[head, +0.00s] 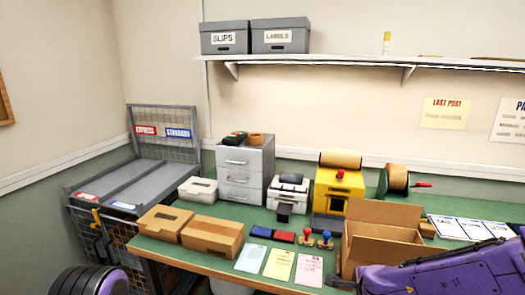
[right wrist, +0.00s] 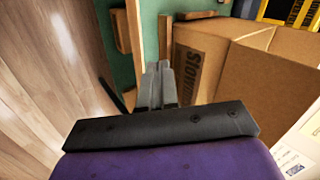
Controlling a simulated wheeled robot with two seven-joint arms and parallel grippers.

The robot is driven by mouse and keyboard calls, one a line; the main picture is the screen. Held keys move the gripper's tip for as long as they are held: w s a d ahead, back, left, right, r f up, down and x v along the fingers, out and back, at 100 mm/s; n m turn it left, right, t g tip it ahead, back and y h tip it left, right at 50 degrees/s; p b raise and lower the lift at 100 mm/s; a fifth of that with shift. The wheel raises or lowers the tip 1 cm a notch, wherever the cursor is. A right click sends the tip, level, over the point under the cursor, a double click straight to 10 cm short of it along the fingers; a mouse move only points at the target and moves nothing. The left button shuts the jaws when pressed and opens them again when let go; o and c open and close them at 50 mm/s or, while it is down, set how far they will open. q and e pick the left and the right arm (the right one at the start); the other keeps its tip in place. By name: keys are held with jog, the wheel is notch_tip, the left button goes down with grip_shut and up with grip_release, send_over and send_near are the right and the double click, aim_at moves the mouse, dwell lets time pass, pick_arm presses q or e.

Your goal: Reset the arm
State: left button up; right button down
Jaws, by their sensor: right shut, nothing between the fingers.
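My right arm, purple, comes in from the right in the head view. The tip of my right gripper (head: 342,284) is at the table's front edge, just in front of the open cardboard box (head: 381,243). In the right wrist view the two grey fingers of my right gripper (right wrist: 157,72) are together and empty, beside the cardboard box (right wrist: 215,65). A purple part of my left arm (head: 88,281) shows at the bottom left of the head view; its gripper is out of view.
The green table (head: 181,258) holds two brown boxes (head: 212,236), three coloured cards (head: 279,264), stamps (head: 325,240), a yellow machine (head: 338,192) and grey drawers (head: 245,169). A wire cart (head: 136,180) stands left. A shelf (head: 340,59) runs above. Wooden floor (right wrist: 45,90) lies left of the right gripper.

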jog(key=s+d+f+n+g+h+b, duration=0.15)
jog(key=s+f+n, duration=0.25)
jog(key=s+f, duration=0.4)
jog(key=s+d+f+n+t+h+p, duration=0.1)
jog(key=s+d+f+n, duration=0.25)
jog(key=s+f, duration=0.4)
jog(key=s+f+n+g, duration=0.2)
jog(key=s+f, duration=0.3)
jog(key=s, duration=0.3)
jog(key=s+f+n+g+b, duration=0.1)
jog(key=s+f+n, duration=0.1)
jog(key=s+f, duration=0.3)
jog(key=s, duration=0.3)
jog(key=shift+s+d+f+n+g, duration=0.15)
jog(key=shift+d+f+n+g, duration=0.15)
jog(key=shift+f+n+g, duration=0.1)
jog(key=shift+y, duration=0.25)
